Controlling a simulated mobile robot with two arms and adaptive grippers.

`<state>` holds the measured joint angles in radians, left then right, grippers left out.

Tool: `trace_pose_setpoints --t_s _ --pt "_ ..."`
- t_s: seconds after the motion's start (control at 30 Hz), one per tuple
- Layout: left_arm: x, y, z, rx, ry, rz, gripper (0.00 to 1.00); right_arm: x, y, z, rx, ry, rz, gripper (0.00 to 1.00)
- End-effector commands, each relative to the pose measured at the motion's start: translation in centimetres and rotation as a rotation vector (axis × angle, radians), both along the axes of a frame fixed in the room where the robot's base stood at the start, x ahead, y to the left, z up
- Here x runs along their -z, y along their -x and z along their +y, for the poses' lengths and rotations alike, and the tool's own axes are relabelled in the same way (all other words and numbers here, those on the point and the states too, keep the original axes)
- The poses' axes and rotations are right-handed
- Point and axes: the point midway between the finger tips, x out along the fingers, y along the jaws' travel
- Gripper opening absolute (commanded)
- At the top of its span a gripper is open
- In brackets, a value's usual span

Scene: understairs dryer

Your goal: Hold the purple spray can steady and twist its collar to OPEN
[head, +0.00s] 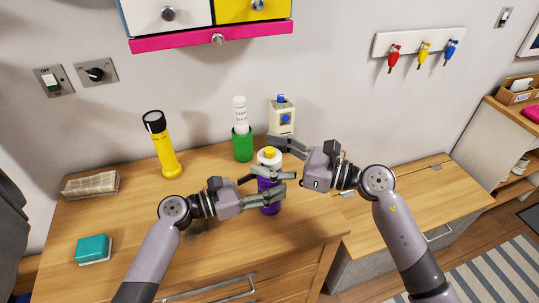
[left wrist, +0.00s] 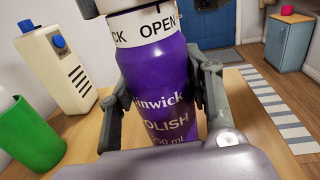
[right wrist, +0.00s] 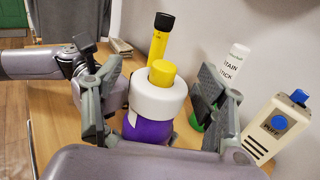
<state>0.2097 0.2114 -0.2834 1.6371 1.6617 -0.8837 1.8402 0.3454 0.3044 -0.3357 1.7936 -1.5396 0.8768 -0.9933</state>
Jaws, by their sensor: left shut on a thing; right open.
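The purple spray can (head: 269,198) stands upright on the wooden worktop, and it also shows in the left wrist view (left wrist: 155,75). Its white collar (right wrist: 157,101) carries printed letters "CK" and "OPEN" in the left wrist view, with a small mark above them. A yellow cap (right wrist: 162,73) tops it. My left gripper (head: 273,184) is shut on the can's purple body, one finger on each side. My right gripper (head: 276,149) is open near the can's top; in the right wrist view its fingers stand on either side of the collar, apart from it on the right.
A white stain stick (head: 240,115) in a green cup (head: 242,145) and a cream bottle with a blue cap (head: 282,118) stand close behind. A yellow flashlight (head: 162,147), a folded cloth (head: 91,185) and a teal sponge (head: 93,248) are to the left. The front worktop is clear.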

Motion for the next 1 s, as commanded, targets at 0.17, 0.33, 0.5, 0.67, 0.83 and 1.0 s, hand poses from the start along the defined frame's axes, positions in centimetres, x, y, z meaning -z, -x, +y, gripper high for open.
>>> trace_pose_setpoints --t_s 0.17,0.33,0.5,0.67,0.83,1.0 --pt "0.1 0.0 0.0 -0.001 -0.001 0.000 0.08 0.1 0.6 -1.7 0.003 0.003 0.001 0.66" --pt "0.1 0.0 0.0 -0.001 -0.001 0.000 0.08 0.2 1.8 -5.1 0.003 0.004 0.003 0.66" --pt "0.1 0.0 0.0 -0.001 -0.001 0.000 0.08 0.1 3.1 -8.3 0.002 0.003 0.002 0.66" --pt "0.0 0.0 0.0 -0.001 -0.001 0.000 0.08 0.1 3.9 -10.3 0.000 0.002 0.003 0.66" --pt "0.0 0.0 0.0 -0.001 -0.001 0.000 0.08 0.0 4.2 -11.2 0.000 0.001 0.000 0.66" --pt "0.0 0.0 0.0 -0.001 -0.001 0.000 0.08 0.0 4.2 -11.2 0.000 0.000 0.000 0.66"
